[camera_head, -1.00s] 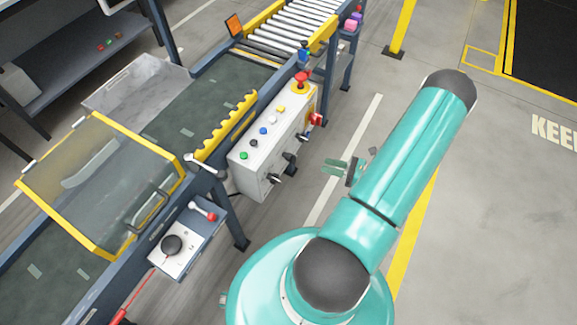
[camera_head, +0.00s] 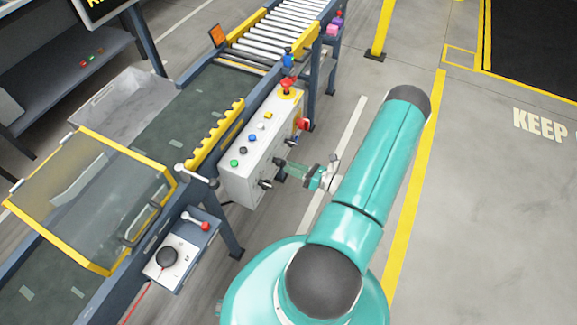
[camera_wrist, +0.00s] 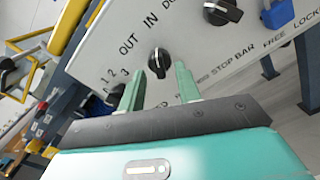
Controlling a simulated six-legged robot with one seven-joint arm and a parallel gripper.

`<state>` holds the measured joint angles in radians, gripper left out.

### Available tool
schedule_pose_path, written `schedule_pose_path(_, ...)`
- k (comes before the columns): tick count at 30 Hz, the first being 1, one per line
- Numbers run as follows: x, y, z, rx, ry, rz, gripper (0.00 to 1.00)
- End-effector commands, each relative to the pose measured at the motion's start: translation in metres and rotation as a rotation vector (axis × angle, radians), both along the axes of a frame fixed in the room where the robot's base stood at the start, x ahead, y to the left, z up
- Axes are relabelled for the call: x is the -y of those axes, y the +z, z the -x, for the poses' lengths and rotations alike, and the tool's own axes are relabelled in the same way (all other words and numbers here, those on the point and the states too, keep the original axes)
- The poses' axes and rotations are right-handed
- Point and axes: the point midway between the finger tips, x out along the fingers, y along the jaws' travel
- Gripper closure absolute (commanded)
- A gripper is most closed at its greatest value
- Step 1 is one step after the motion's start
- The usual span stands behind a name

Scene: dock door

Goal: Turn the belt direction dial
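The control box (camera_head: 250,150) stands beside the conveyor, with dark dials on its lower front face. In the wrist view, a black dial (camera_wrist: 159,62) with a pale pointer line sits under the words OUT and IN; it looks like the belt direction dial. My gripper (camera_wrist: 160,86) is open, its two green fingers apart and pointing at the panel. The dial shows between and just beyond the fingertips; I see no clear contact. In the head view, my gripper (camera_head: 286,170) is close to the box front and partly covers the dials there.
Another black dial (camera_wrist: 222,10) and a blue part (camera_wrist: 278,14) lie to the upper right. A dial marked 1, 2, 3 (camera_wrist: 116,95) is at left. A red emergency button (camera_head: 287,86) tops the box. The floor to the right is clear.

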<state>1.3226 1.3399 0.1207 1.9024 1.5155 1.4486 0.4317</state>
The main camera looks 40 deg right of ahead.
Motion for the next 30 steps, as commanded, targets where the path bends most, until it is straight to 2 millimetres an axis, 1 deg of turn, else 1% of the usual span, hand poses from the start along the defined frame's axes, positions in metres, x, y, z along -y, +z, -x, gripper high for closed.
schedule_pose_path(1,-0.003,0.000,-0.007,0.000,0.001,0.000,0.66)
schedule_pose_path(3,-0.006,0.000,-0.013,-0.001,0.002,0.000,0.66)
schedule_pose_path(6,-0.008,0.000,-0.019,-0.001,0.000,0.000,0.66)
schedule_pose_path(14,-0.009,0.000,-0.020,0.000,-0.001,0.000,0.66)
schedule_pose_path(15,-0.009,0.000,-0.020,0.000,-0.001,0.000,0.70)
schedule_pose_path(17,-0.009,0.000,-0.020,0.000,-0.001,0.000,0.82)
schedule_pose_path(18,-0.009,0.000,-0.020,-0.001,0.000,0.000,0.90)
schedule_pose_path(19,-0.009,0.000,-0.020,-0.001,0.000,0.000,0.94)
schedule_pose_path(30,-0.008,0.000,-0.020,0.013,0.000,0.041,0.94)
